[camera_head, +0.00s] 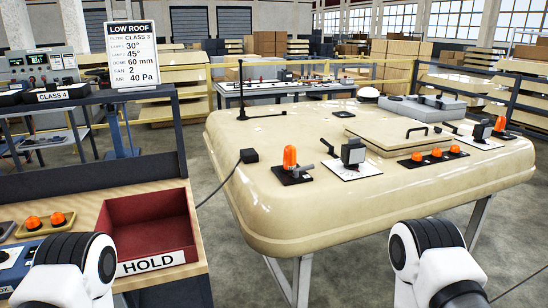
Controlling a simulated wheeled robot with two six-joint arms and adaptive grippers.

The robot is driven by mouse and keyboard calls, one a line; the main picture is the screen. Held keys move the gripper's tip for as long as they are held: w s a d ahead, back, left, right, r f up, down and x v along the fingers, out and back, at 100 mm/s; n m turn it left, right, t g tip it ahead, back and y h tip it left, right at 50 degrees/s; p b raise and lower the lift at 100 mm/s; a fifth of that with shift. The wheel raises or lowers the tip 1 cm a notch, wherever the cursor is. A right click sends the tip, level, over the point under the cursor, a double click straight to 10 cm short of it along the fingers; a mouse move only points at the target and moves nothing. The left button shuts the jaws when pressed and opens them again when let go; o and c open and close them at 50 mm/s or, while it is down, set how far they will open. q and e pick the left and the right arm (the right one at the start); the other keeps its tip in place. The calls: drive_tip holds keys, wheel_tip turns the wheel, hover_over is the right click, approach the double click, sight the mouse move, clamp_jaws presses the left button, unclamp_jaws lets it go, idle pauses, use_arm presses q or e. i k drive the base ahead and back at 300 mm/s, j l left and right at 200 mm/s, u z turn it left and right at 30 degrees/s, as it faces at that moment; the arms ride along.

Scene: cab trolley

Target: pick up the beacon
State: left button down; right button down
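A tall orange beacon (290,158) stands upright on a black square base near the front left of the cream cab roof (262,207). A smaller orange beacon (500,124) stands on a dark base at the roof's right edge. Several low orange lamps (436,152) sit in a row on a black strip along the roof's right front. My arms enter at the bottom left and bottom right, both apart from the beacons. Neither gripper's fingers show.
A red HOLD bin (150,222) stands on the left bench, looking empty. A LOW ROOF sign (133,55) rises behind it. A thin antenna (241,90) stands behind, and a raised hatch (400,135) lies rightward.

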sight(289, 158)
drive_tip(key=i+l+u, duration=0.1)
drive_tip(key=l, duration=0.25)
drive_tip(key=i+l+u, duration=0.1)
drive_tip(key=l, duration=0.25)
drive_tip(key=i+l, duration=0.25)
drive_tip(key=l, duration=0.15)
drive_tip(key=i+l+u, duration=0.15)
drive_tip(key=l, duration=0.25)
drive_tip(key=i+l+u, duration=0.1)
drive_tip(key=l, duration=0.25)
